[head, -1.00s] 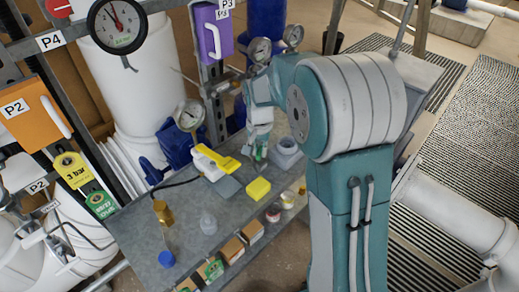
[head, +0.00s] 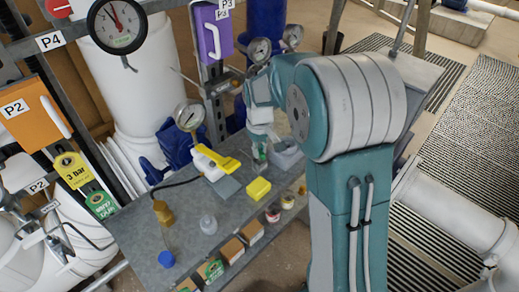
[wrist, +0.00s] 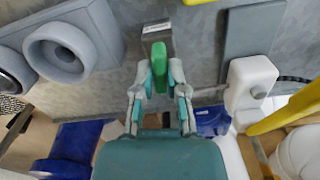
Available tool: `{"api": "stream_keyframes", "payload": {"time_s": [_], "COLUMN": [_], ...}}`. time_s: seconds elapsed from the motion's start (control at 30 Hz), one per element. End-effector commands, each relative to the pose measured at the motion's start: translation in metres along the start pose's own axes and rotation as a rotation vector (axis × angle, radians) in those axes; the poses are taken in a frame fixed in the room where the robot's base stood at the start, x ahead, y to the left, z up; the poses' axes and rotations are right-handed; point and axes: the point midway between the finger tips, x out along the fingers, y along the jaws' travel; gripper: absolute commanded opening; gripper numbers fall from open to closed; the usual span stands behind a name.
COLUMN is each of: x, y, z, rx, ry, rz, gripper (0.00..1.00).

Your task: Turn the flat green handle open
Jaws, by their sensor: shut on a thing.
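The flat green handle (wrist: 159,66) stands between the fingers of my gripper (wrist: 161,80) in the wrist view, its long side running up and down the picture. The fingers are shut on it, one on each side. A small metal plate (wrist: 157,30) shows just beyond its far end. In the head view, my gripper (head: 259,151) is at the bench's back right, with a bit of green at its fingertips. My arm and fingers hide much of the handle there, and its mounting is not clear.
A white device with a yellow lever (head: 216,160) lies left of my gripper; a yellow block (head: 258,189) is in front. A grey fitting (head: 286,154) stands close on the right, its round opening (wrist: 62,50) showing in the wrist view.

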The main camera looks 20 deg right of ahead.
Motion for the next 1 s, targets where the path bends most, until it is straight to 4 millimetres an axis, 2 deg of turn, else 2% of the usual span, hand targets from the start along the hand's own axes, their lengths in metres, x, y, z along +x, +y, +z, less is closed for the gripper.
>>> {"api": "stream_keyframes", "payload": {"time_s": [0.4, 0.9, 0.93, 1.0], "x": [-0.0005, -0.0006, -0.0006, -0.0006], "y": [0.0001, 0.0002, 0.0002, 0.0002], "z": [-0.0022, -0.0024, -0.0024, -0.0023], "rx": [-0.164, -0.181, -0.181, -0.180], "ry": [0.007, 0.008, 0.008, 0.008], "rz": [0.002, 0.003, 0.003, 0.003], "gripper": [0.00, 0.00, 0.26, 0.51]}}
